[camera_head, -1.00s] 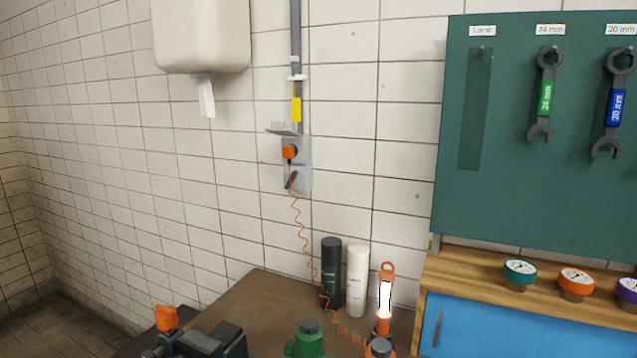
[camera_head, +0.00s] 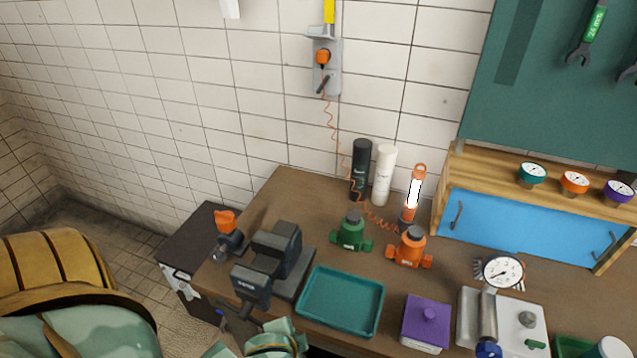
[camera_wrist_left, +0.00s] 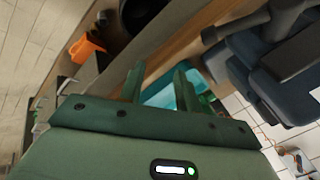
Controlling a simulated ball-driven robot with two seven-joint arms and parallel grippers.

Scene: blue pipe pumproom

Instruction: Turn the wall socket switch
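The wall socket (camera_head: 334,80) is a grey plate on the white tiled wall above the bench, with a raised flap on top. An orange plug (camera_head: 323,57) sits in it. A dark switch lever (camera_head: 322,84) lies slanted on the plate below the plug. My left gripper (camera_wrist_left: 158,82) shows in the left wrist view with its two green fingers apart and nothing seen between them. It is low near the bench's front, well away from the socket. In the head view my left arm is at the lower left, and its fingers are not clear.
A coiled orange cord (camera_head: 331,123) runs from the plug to a lit lamp (camera_head: 414,193). A black bottle (camera_head: 361,170) and a white bottle (camera_head: 383,175) stand below the socket. A dark vise (camera_head: 275,255) and teal tray (camera_head: 340,325) occupy the bench front. The wall around the socket is clear.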

